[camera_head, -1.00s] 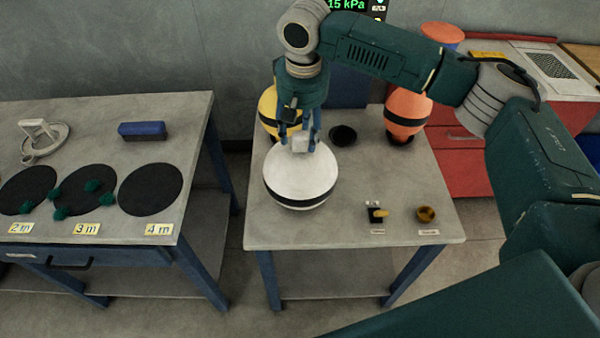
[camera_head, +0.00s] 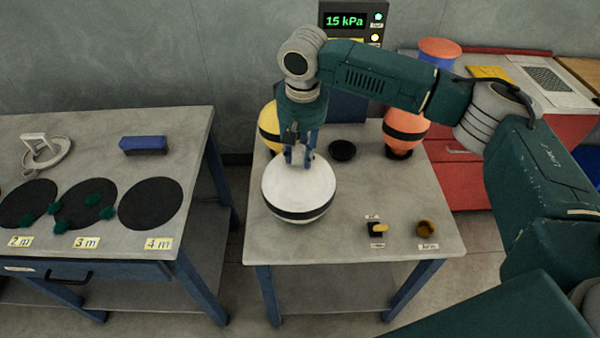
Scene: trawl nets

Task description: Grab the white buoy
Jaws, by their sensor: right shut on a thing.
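The white buoy (camera_head: 298,190), round with a dark band around its lower part, sits on the grey right-hand table (camera_head: 400,190). My right gripper (camera_head: 299,160) comes down on it from above. Its blue fingers are shut at the top of the buoy, on the pale knob seen there a second ago, which the fingers now mostly hide. I cannot tell whether the buoy is clear of the tabletop. My left gripper is not in view.
A yellow buoy (camera_head: 268,125) stands close behind the gripper. An orange buoy (camera_head: 405,128) stands at the back right, with an empty dark ring (camera_head: 342,151) between them. A display (camera_head: 352,22) reads 15 kPa.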

